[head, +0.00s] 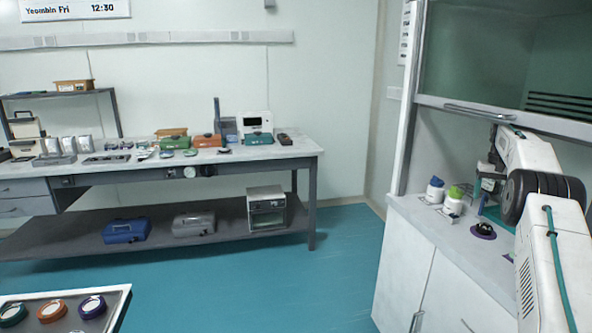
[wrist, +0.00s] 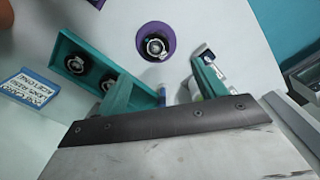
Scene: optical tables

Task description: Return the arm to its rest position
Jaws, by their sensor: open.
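My arm reaches in from the right edge of the head view, over the white counter (head: 415,222) under the raised hood sash. My gripper (wrist: 168,84) shows in the wrist view with its two teal fingers spread apart and nothing between them. In the head view my gripper is mostly hidden behind my own arm. A black round mount on a purple disc (head: 483,231) stands on the counter; it also shows in the wrist view (wrist: 157,47), beyond the fingertips and apart from them. A teal tray (wrist: 68,47) with two black round pieces lies left of the fingers.
The hood sash handle (head: 478,111) is above. A long bench (head: 290,152) with equipment lines the far wall. Teal floor (head: 260,275) between is clear.

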